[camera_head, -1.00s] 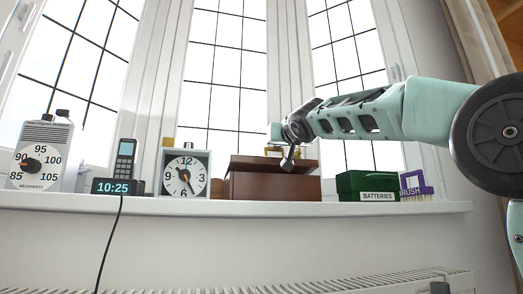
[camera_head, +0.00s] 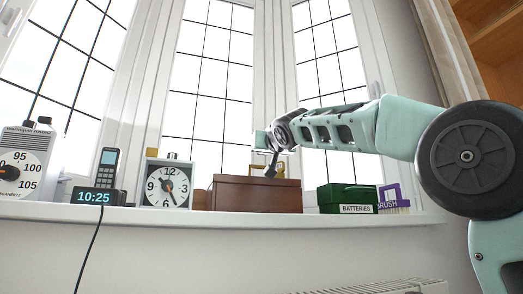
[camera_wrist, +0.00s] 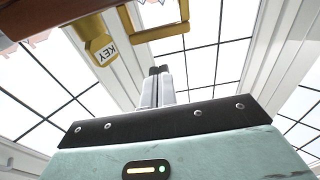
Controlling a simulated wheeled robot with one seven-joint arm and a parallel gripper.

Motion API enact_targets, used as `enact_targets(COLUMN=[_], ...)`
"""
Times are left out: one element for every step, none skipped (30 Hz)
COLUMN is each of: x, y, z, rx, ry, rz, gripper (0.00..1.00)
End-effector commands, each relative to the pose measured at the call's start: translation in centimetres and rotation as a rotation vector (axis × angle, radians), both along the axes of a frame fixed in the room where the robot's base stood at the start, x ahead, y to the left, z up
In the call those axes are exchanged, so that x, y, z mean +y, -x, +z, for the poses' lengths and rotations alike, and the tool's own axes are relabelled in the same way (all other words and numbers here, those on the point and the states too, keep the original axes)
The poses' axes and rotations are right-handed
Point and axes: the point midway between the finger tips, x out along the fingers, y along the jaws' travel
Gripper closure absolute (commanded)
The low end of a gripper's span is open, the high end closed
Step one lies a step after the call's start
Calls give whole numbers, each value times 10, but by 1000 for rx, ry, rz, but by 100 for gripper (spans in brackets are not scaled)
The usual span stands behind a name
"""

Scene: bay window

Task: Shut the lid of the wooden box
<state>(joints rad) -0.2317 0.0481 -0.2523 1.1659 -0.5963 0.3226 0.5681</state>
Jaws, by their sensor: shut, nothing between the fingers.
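The wooden box (camera_head: 256,197) is reddish brown and stands on the white sill in the middle of the head view. Its lid (camera_head: 250,180) lies level along the top, and I see no gap under it from this low angle. A strip of brown wood, probably the box, crosses the top left of the wrist view (camera_wrist: 50,12). My gripper (camera_head: 271,171) is just above the box's right part, its fingers pointing down. In the wrist view the two fingers (camera_wrist: 155,72) are together with nothing between them. I cannot tell whether they touch the lid.
A brass piece with a KEY label (camera_wrist: 102,45) and a brass loop (camera_wrist: 158,30) are close to the fingers. A clock (camera_head: 167,185) and a phone on its dock (camera_head: 106,170) stand left. A green batteries box (camera_head: 347,198) and a purple brush (camera_head: 394,195) stand right.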

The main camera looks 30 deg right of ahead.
Motion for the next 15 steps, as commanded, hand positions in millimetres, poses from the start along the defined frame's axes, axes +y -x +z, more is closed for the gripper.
enact_targets(x=[-1,-1,-2,-1,0,2,3,4,5,6,7,8,9,10,11], y=[-2,-3,-4,-2,5,12,17,22,29,33,39,45,51,56,62], z=[10,12,16,14,6,2,0,-2,-4,-6,-8,-10,-12,-13,-15], rx=[1,1,1,1,0,1,-1,0,-1,0,0,0,0,0,0], ry=[1,1,1,1,0,0,-1,0,-1,0,0,-1,1,-1,1], rz=[-1,0,0,0,2,2,2,2,2,2,2,1,1,1,1], gripper=[100,100,100,100,100,100,100,100,100,100,100,100,100,100,100])
